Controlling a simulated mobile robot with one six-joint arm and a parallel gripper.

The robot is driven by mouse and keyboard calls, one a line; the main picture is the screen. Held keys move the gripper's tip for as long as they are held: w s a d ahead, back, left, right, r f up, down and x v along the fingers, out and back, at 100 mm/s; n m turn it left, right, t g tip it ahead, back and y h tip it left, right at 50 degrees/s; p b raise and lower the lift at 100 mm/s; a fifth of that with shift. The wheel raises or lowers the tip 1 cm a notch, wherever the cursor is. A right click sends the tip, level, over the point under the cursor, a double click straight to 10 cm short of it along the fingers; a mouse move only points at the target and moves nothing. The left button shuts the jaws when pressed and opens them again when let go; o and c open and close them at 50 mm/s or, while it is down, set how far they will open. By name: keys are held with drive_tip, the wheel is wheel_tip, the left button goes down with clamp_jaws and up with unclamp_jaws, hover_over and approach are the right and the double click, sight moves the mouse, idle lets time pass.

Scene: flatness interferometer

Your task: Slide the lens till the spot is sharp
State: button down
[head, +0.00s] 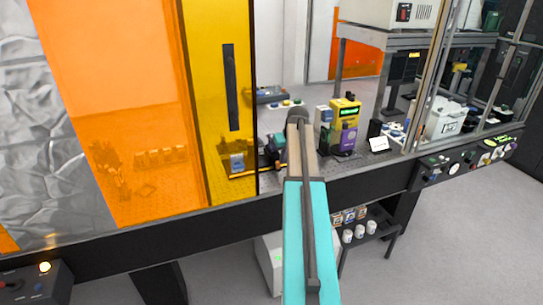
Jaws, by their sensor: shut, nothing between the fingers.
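I cannot make out the lens or the spot for certain in the head view. My arm reaches up the middle of the picture and ends in a dark rounded joint over the bench. My gripper does not show; the arm may hide it. The arm also covers part of the bench.
An orange panel (115,110) and a yellow panel with a dark handle (231,87) cover the bench's left side. A knobbed panel (455,165) sits at the right front edge.

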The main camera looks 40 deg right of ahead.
drive_tip(key=shift+f, duration=0.25)
drive_tip(key=shift+w+a, duration=0.55)
drive_tip(key=shift+a, duration=0.8)
drive_tip(key=shift+w+a, duration=0.55)
drive_tip(key=shift+a, duration=0.8)
drive_tip(key=shift+w+a, duration=0.55)
drive_tip(key=shift+a, duration=0.8)
idle(1.7)
drive_tip(key=shift+s+d, duration=0.1)
drive_tip(key=shift+d, duration=0.2)
drive_tip(key=shift+s+d, duration=0.15)
drive_tip(key=shift+d, duration=0.15)
idle(0.5)
